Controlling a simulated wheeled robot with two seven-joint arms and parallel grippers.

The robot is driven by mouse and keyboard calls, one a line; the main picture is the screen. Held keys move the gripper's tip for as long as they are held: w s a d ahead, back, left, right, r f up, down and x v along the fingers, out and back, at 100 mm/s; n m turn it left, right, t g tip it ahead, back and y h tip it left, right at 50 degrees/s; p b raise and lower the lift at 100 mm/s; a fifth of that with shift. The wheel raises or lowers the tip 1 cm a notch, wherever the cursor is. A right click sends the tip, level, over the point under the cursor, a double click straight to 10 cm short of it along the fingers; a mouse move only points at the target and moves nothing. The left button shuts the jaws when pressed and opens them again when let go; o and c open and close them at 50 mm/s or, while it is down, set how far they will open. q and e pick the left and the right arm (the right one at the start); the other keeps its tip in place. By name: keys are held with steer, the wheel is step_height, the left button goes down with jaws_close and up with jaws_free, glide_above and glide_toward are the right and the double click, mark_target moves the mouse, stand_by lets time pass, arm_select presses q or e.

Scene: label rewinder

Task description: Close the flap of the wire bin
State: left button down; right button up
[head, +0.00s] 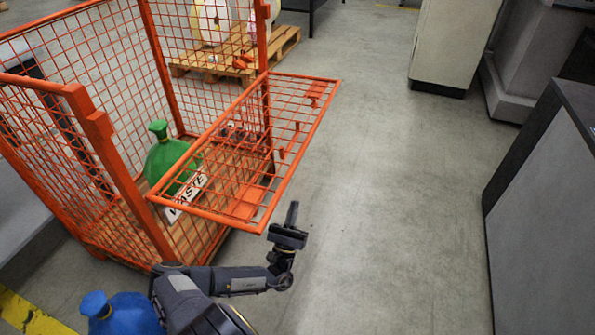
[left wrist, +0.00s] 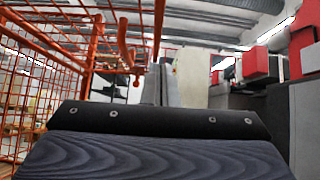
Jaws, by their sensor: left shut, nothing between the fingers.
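The orange wire bin (head: 166,75) stands at the left in the head view, with mesh walls and a wooden floor. Its mesh flap (head: 318,108) sticks out to the right, folded down about level from the bin's front opening. A green bag (head: 165,157) and a white WASTE sign (head: 187,198) show in and at the bin. My left gripper (head: 293,212) is shut and empty, just off the flap's near right corner. In the left wrist view, the shut fingers (left wrist: 160,85) point ahead, with orange bars of the bin (left wrist: 90,60) at the left. My right gripper is not in view.
A wooden pallet (head: 290,42) with rolls stands behind the bin. A blue bag (head: 125,315) lies at the lower left. A grey cabinet (head: 545,200) stands at the right. The concrete floor between bin and cabinet is clear.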

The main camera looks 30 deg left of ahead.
arm_select(q)
steer(key=s+r+b+x, duration=0.1)
steer(key=s+r+x, duration=0.1)
steer(key=x, duration=1)
steer(key=shift+d+r+b, duration=0.25)
steer(key=shift+b, duration=0.1)
steer(key=shift+w, duration=0.15)
